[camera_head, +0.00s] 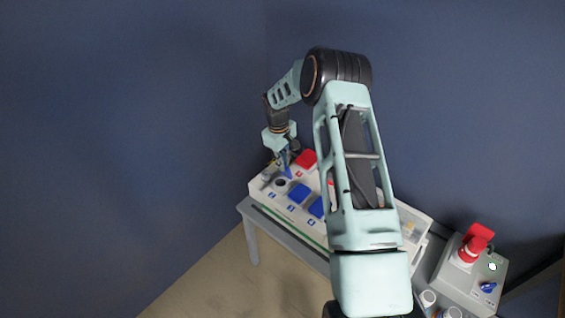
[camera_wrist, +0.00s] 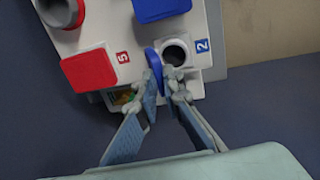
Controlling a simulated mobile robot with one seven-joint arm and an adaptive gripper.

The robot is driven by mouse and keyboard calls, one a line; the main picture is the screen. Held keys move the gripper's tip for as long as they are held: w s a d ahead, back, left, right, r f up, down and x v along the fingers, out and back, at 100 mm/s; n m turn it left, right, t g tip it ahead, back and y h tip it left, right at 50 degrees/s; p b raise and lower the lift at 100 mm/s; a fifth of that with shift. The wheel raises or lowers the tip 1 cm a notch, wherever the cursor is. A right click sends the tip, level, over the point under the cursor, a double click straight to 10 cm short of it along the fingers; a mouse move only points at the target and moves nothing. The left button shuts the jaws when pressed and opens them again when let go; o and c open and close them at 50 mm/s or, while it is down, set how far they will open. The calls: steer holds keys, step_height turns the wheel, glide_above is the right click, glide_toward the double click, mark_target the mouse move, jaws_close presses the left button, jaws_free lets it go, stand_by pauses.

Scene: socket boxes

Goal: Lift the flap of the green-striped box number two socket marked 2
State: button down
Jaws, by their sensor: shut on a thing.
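The white box (camera_head: 258,187) with a green stripe along its front stands on a grey table. Its socket marked 2 (camera_wrist: 175,52) is uncovered, showing a round dark hole beside the blue "2" label (camera_wrist: 203,46); it also shows in the head view (camera_head: 281,183). The socket's blue flap (camera_wrist: 153,66) stands raised, seen nearly edge-on. My gripper (camera_wrist: 160,88) has its fingertips on either side of the flap's lower part in the wrist view and is shut on it. In the head view my gripper (camera_head: 285,163) is above the box's left end.
A red flap (camera_wrist: 89,71) by label 5 and another blue flap (camera_wrist: 160,8) are closed nearby. My arm hides part of the striped box in the head view.

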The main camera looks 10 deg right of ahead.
steer(key=c, duration=2)
jaws_free()
steer(key=shift+c, duration=0.2)
steer(key=shift+r, duration=0.1)
step_height(320, 180, up, 12)
steer(key=a, duration=0.1)
steer(key=shift+s, duration=0.45)
